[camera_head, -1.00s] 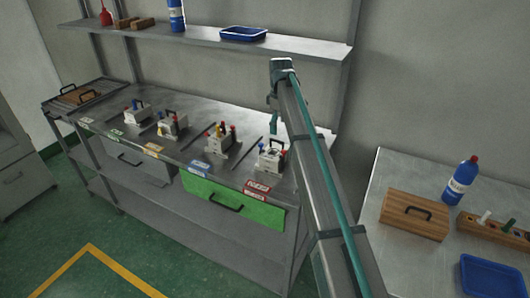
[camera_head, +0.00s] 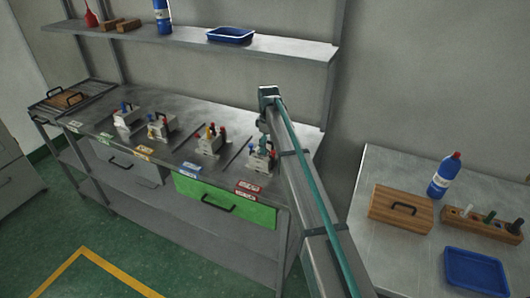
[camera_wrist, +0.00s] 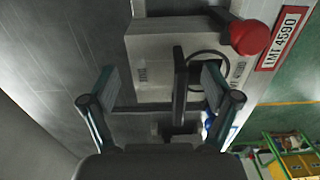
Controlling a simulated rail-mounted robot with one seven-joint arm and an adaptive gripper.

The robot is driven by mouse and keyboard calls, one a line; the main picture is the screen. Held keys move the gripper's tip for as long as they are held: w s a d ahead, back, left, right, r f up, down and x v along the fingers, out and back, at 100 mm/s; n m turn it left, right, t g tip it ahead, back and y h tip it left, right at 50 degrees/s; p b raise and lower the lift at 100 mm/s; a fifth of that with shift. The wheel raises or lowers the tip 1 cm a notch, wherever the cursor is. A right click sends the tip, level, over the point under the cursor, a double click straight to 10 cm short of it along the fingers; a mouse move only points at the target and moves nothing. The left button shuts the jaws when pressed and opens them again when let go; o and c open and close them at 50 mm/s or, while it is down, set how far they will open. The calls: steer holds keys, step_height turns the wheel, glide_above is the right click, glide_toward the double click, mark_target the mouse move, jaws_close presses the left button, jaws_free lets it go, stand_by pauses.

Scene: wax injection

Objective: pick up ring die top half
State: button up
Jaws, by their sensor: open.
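In the wrist view, a light grey die block (camera_wrist: 150,60) lies below my gripper (camera_wrist: 160,75). It has a black handle (camera_wrist: 180,85), a red knob (camera_wrist: 248,37) and small lettering that I cannot read for sure. The handle stands between my open fingers, nearer the right one, with no clear contact. In the head view, this die (camera_head: 260,163) is the rightmost in the row on the bench, and my gripper (camera_head: 264,146) is right over it, partly hidden by my arm. I cannot tell where its top and bottom halves meet.
Several similar dies, such as the one with red and yellow knobs (camera_head: 210,142), stand to the left on the steel bench (camera_head: 185,110). A shelf (camera_head: 190,42) runs above it. A red-white label (camera_wrist: 284,38) is on the bench edge. A side table (camera_head: 365,215) stands right.

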jaws_close()
steer(key=shift+r, duration=0.15)
stand_by(0.4)
